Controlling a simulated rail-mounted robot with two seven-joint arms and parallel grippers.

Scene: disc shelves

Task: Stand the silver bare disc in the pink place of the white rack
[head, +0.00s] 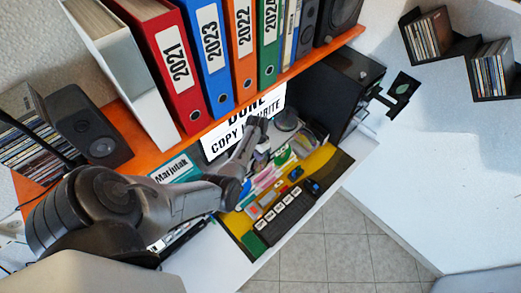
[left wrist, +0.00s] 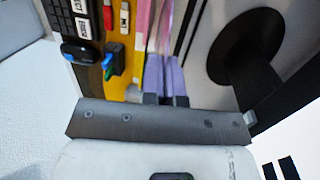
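My left gripper (head: 258,128) reaches over the desk from the left, its arm crossing in front of part of the desk. In the left wrist view, its two fingers (left wrist: 165,65) are close together over narrow pink and lilac strips. I cannot make out a disc between them. A pink strip (left wrist: 144,22) shows just beyond the fingers. The strips stand among the pink, white and green items (head: 268,178) on the desk; the white rack's outline is not clear. I cannot pick out the silver bare disc. My right gripper is not in view.
Several binders (head: 173,62) fill the orange shelf (head: 330,45) above. Floor tiles lie in front.

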